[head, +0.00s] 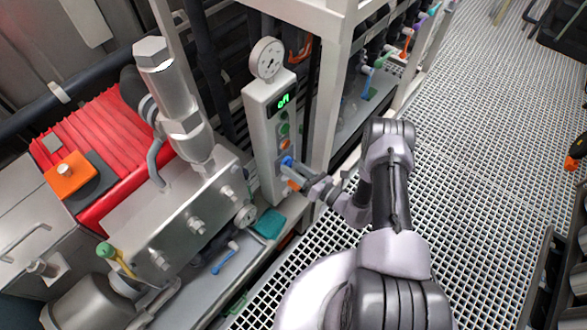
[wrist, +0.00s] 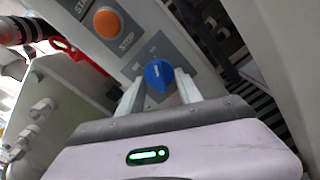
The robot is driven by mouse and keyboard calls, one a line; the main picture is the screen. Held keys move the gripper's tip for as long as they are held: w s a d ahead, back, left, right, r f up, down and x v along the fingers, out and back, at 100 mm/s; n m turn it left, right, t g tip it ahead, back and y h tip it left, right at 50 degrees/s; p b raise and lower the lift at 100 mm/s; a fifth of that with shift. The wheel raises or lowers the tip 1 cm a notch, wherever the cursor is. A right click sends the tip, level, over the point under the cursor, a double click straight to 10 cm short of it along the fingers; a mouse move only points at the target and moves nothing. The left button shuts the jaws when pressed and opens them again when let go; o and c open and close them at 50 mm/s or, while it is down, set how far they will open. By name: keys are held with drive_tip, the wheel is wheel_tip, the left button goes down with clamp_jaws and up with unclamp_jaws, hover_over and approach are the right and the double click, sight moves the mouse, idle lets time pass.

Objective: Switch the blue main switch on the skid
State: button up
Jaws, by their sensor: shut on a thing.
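The blue main switch (wrist: 158,74) is a round knob with a white mark on the grey column. In the wrist view its white mark stands close to upright, slightly tilted, with small blurred labels on the plate above and left of it. In the head view the blue switch (head: 287,161) sits low on the white control column (head: 262,130). My gripper (wrist: 160,84) has one finger on each side of the knob and is shut on it. In the head view my gripper (head: 291,173) reaches the column from the right and hides part of its lower front.
The column carries a green lit display (head: 283,102) and a round gauge (head: 266,58). A white frame post (head: 328,110) stands close to its right. Grating floor (head: 480,130) on the right is mostly open.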

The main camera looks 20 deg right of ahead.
drive_tip(key=o, duration=1.3)
drive_tip(key=shift+d, duration=0.1)
drive_tip(key=p+v, duration=0.4)
drive_tip(key=v, duration=1.3)
drive_tip(key=shift+s, duration=0.15)
